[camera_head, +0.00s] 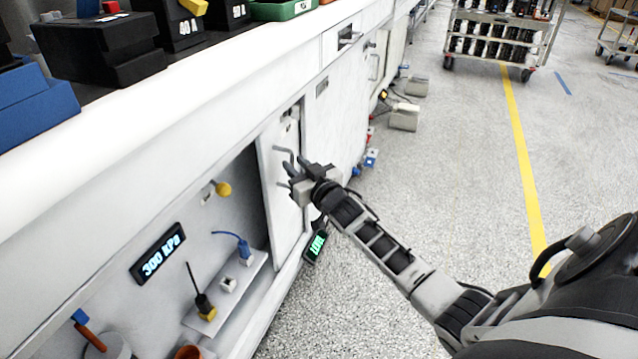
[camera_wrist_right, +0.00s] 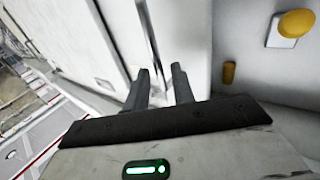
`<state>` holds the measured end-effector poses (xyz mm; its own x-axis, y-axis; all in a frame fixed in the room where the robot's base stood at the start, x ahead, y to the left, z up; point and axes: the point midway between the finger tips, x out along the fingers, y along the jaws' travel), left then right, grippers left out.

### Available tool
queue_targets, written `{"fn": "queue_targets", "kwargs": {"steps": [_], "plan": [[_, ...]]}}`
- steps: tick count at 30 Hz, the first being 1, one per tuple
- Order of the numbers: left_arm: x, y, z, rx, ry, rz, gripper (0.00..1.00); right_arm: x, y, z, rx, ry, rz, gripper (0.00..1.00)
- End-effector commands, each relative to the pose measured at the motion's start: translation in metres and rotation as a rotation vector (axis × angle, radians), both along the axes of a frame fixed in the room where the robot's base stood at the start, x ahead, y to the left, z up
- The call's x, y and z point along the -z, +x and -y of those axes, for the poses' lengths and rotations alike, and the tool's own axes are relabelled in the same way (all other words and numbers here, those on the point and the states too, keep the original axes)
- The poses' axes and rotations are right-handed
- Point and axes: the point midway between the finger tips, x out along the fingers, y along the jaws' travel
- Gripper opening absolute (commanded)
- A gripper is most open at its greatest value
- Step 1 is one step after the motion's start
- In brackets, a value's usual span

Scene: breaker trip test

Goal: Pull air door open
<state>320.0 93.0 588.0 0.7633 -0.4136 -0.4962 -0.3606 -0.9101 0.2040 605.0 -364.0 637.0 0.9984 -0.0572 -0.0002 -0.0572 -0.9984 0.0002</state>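The air door appears to be the white panel (camera_head: 281,205) on the cabinet front in the head view, beside an uncovered compartment. It stands ajar, with the compartment interior showing to its left. A thin grey bar handle (camera_head: 284,152) is on the door; in the wrist view a dark handle bar (camera_wrist_right: 149,35) runs down toward my fingertips. My right gripper (camera_head: 300,176) is at the door's outer face by the handle. In the wrist view my right gripper (camera_wrist_right: 160,72) has its fingers apart, with the bar's lower end near the gap; contact is unclear. My left gripper is out of view.
The compartment holds a "300 KPa" display (camera_head: 158,253), a yellow knob (camera_head: 223,189) and a shelf with plugs (camera_head: 228,285). A "LEVEL" display (camera_head: 317,245) is below the door. Black bins stand on the worktop (camera_head: 190,85).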

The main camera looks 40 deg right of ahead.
Motion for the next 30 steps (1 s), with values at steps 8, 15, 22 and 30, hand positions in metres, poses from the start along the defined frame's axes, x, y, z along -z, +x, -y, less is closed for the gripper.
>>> {"fn": "queue_targets", "kwargs": {"steps": [8,15,22,30], "plan": [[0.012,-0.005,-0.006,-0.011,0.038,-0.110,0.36,-0.002,-0.070,-0.004,0.000,0.001,-0.005,0.25],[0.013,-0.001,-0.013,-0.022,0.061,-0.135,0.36,-0.002,-0.117,-0.007,0.000,0.001,-0.002,0.25],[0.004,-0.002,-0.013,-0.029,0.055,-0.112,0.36,-0.001,-0.134,-0.008,0.000,0.001,0.001,0.25],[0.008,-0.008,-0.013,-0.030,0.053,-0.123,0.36,-0.001,-0.135,-0.008,0.000,0.001,0.001,0.25]]}}
